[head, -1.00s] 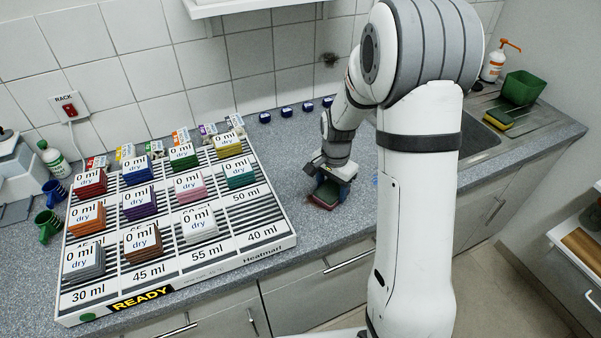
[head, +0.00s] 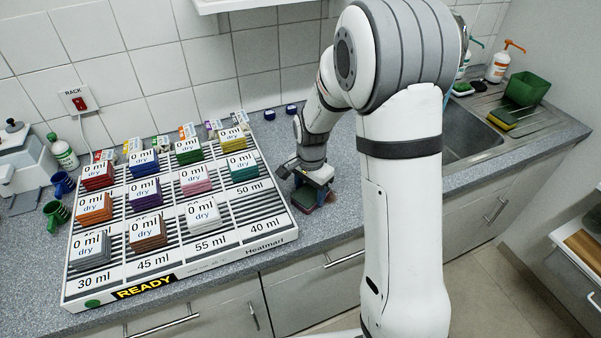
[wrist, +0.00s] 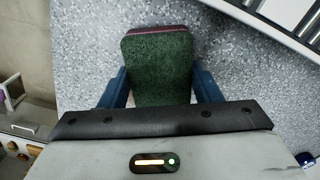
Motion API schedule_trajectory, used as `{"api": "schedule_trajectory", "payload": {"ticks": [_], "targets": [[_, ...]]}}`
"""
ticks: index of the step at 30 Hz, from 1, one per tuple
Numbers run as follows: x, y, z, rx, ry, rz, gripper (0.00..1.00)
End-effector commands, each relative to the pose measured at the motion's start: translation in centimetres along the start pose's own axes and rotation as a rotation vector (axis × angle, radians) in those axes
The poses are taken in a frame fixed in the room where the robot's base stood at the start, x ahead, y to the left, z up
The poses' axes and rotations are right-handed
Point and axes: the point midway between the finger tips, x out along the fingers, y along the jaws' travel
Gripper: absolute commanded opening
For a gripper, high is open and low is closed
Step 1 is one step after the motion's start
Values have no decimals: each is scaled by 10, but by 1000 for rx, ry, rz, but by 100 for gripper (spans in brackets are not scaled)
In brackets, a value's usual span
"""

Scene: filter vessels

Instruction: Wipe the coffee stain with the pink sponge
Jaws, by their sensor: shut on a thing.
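A sponge with a green scouring top and a pinkish-red edge shows in the wrist view (wrist: 158,68), between the blue fingers of my gripper (wrist: 160,88). My gripper is shut on its two sides. In the head view the held sponge (head: 306,196) is low at the worktop, right of the rack; whether it touches the surface I cannot tell. A small dark patch (head: 330,197) shows just right of my gripper (head: 311,182), too small to identify. I cannot make out a coffee stain for certain. A pink block (head: 195,185) marked "0 ml dry" is on the rack.
The white slotted rack (head: 265,258) with several coloured blocks stands close left of my gripper. Blue caps (head: 291,110) lie behind. The sink (head: 470,142), a green tub (head: 525,88) and a yellow-green sponge (head: 501,118) are at right. The worktop's front edge is near.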

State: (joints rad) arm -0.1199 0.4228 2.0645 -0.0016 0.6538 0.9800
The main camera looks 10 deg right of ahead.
Motion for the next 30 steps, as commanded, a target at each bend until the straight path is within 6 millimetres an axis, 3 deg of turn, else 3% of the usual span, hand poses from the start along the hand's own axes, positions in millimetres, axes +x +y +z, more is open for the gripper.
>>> {"api": "schedule_trajectory", "payload": {"ticks": [6, 10, 30], "targets": [[3, -8, 11, 11, -2, 1, 33], [-24, -8, 10, 14, 1, -3, 33], [-79, -7, 9, 18, 0, 0, 33]]}}
